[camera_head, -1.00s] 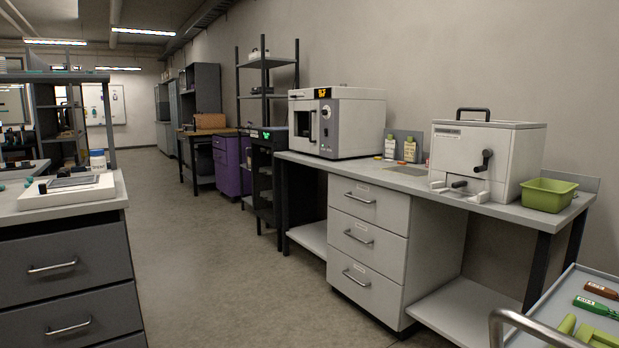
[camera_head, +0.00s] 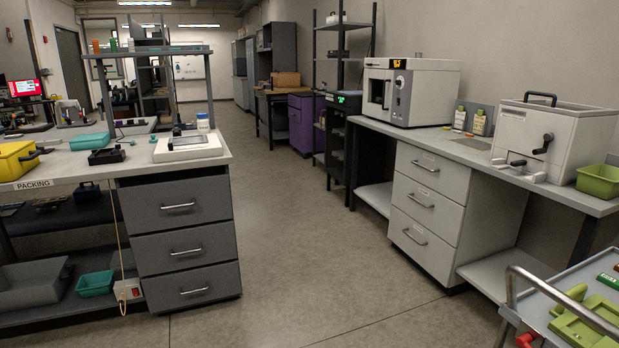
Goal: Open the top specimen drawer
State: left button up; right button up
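Two drawer units show in the head view, and I cannot tell from their labels which one holds specimens. A light grey unit under the right bench has three drawers. Its top drawer (camera_head: 428,169) is shut, with a bar handle (camera_head: 424,166) and a small label. A dark grey unit under the left bench also has three drawers. Its top drawer (camera_head: 175,203) is shut, with a bar handle (camera_head: 178,206). Neither of my grippers is in view.
Open floor (camera_head: 310,230) runs between the benches. A trolley (camera_head: 560,320) with a metal push rail stands close at lower right. A white oven-like machine (camera_head: 410,92) and a white cranked box (camera_head: 550,138) stand on the right bench. A yellow box (camera_head: 18,160) sits on the left bench.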

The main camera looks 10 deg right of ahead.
aim_at(450, 178)
jog(key=z, duration=0.3)
jog(key=i, duration=2.15)
jog(key=z, duration=0.65)
jog(key=i, duration=2.55)
jog(key=z, duration=0.1)
